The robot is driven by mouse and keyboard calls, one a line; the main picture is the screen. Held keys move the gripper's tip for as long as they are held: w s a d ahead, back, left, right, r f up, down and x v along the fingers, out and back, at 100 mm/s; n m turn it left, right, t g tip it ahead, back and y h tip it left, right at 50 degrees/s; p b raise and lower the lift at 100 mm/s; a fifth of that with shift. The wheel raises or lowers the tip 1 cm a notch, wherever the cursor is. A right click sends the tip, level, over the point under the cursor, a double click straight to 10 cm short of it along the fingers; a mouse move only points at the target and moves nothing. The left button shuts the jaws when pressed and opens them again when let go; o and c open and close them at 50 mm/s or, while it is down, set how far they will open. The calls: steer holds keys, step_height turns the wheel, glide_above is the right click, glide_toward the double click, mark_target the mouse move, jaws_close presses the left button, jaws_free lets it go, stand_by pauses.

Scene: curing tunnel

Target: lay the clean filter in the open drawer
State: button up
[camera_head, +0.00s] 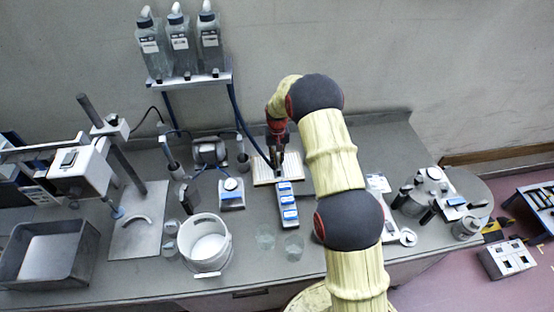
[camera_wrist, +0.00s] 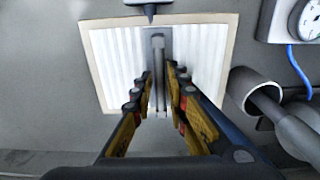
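A pleated white filter (camera_head: 263,174) with a pale tan frame lies on the grey bench below my gripper. In the wrist view the filter (camera_wrist: 112,60) has a grey bar (camera_wrist: 158,42) standing along its middle. My gripper (camera_head: 279,160) points down over the filter. In the wrist view my gripper (camera_wrist: 160,78) has its fingers on both sides of the bar, with a narrow space between the fingertips. I cannot tell whether they touch the bar. An open drawer cannot be made out; my arm covers part of the bench.
A tray with blue-labelled items (camera_head: 287,205) stands close in front of the filter. A white bucket (camera_head: 207,243) and two clear cups (camera_head: 293,247) are nearer the front. Bottles (camera_head: 181,45) stand on a shelf behind.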

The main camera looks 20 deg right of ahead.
steer(key=shift+o, duration=1.2)
